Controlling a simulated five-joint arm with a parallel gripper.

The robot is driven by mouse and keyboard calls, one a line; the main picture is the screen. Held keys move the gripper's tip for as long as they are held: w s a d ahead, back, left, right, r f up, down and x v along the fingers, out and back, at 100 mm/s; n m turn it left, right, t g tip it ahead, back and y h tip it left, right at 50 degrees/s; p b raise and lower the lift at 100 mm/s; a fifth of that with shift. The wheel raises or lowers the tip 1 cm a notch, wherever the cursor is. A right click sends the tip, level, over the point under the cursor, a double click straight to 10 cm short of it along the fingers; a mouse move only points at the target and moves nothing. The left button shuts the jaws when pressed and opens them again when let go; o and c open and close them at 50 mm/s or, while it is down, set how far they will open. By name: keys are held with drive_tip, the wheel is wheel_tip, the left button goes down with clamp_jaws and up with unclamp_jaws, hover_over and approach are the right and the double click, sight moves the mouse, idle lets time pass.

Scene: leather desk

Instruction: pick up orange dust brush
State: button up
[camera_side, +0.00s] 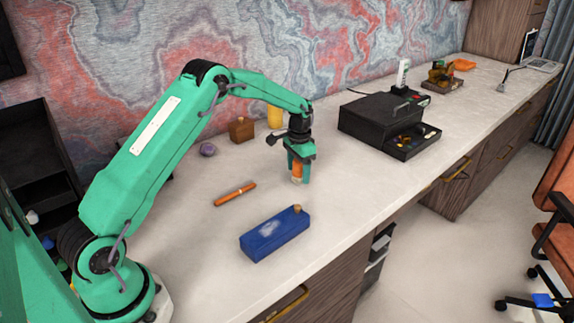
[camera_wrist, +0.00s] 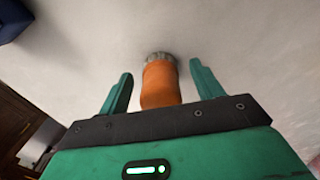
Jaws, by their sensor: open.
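The orange dust brush (camera_side: 297,170) stands upright on the pale desk in the side view, with a pale end at the bottom. In the wrist view its orange handle (camera_wrist: 160,84) lies between the two green fingers, and its grey bristle end points away from me. My gripper (camera_side: 298,172) is over the brush and pointing down. In the wrist view my gripper (camera_wrist: 158,84) is open, with a gap between each finger and the brush. The top of the brush is partly hidden by the gripper in the side view.
A blue box (camera_side: 275,234) with a cork-like stopper lies in front. An orange pen-like stick (camera_side: 235,194) lies to the left. A purple stone (camera_side: 207,149), a brown bottle (camera_side: 241,130) and a yellow cylinder (camera_side: 275,116) stand behind. A black box (camera_side: 378,116) with an open drawer is right.

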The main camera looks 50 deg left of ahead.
idle(0.4)
drive_tip(key=c, duration=1.1)
drive_tip(key=shift+r, duration=0.1)
drive_tip(key=shift+r, duration=0.55)
drive_tip(key=r, duration=0.3)
drive_tip(key=shift+d+r, duration=0.15)
drive_tip(key=shift+d, duration=0.15)
drive_tip(key=s+d+r, duration=0.3)
drive_tip(key=d+r, duration=0.3)
drive_tip(key=d, duration=0.4)
drive_tip(key=shift+s+d+r, duration=0.2)
drive_tip(key=shift+s+d, duration=0.05)
drive_tip(key=shift+s, duration=0.05)
